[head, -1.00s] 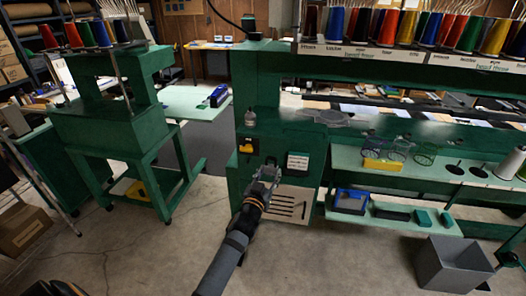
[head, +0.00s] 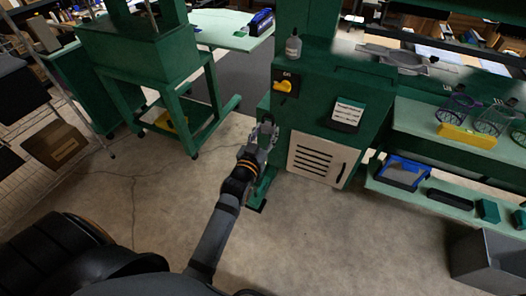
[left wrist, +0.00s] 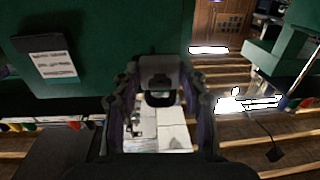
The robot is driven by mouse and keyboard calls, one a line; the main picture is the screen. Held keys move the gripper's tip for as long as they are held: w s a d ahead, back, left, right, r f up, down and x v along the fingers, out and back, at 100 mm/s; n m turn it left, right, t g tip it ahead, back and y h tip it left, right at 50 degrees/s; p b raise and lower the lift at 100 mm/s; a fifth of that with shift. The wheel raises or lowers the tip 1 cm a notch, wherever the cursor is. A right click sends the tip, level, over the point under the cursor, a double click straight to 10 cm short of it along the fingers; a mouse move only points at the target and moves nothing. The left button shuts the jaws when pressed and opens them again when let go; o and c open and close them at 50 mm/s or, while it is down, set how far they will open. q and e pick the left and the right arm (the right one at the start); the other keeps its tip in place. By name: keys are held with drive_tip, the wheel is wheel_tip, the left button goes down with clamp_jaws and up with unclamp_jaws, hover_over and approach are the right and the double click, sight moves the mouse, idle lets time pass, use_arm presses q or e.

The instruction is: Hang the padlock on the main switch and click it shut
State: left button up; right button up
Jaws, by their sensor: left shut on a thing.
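The main switch (head: 288,84) is a yellow handle on a dark plate, on the green machine's front. My left gripper (head: 265,131) is in front of the machine, below and left of the switch in the head view and apart from it. It is shut on the padlock (left wrist: 159,72), a grey body held between both fingers in the left wrist view. I cannot make out the padlock clearly in the head view, nor whether its shackle is open. My right gripper is not in view.
Right of the switch, a white card (head: 347,114) hangs on the machine above a slotted pale panel (head: 317,160). A clear bottle (head: 293,47) stands on the ledge above the switch. A grey bin (head: 488,260) is at lower right. The floor in front is clear.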

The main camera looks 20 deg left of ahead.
use_arm(q)
drive_tip(key=shift+w+d+f+m+h+b, duration=0.15)
drive_tip(key=shift+w+f+h+b, duration=0.1)
drive_tip(key=shift+w+b, duration=0.35)
drive_tip(key=shift+w+a+f+m+h+b, duration=0.15)
drive_tip(key=shift+w+h+b, duration=0.1)
drive_tip(key=shift+w+b, duration=0.3)
drive_tip(key=shift+d+r+b, duration=0.3)
drive_tip(key=shift+r, duration=0.15)
drive_tip(key=shift+w, duration=0.15)
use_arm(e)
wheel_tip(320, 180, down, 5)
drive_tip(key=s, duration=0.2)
use_arm(q)
drive_tip(key=shift+w+f+b, duration=0.2)
drive_tip(key=shift+w+b, duration=0.25)
drive_tip(key=shift+w, duration=0.2)
drive_tip(key=shift+w+d+f+b, duration=0.15)
drive_tip(key=shift+w+b, duration=1)
drive_tip(key=shift+w, duration=0.7)
drive_tip(key=shift+w+a+f+b, duration=0.1)
drive_tip(key=shift+w+b, duration=1.05)
drive_tip(key=shift+w, duration=0.7)
drive_tip(key=shift+f, duration=0.35)
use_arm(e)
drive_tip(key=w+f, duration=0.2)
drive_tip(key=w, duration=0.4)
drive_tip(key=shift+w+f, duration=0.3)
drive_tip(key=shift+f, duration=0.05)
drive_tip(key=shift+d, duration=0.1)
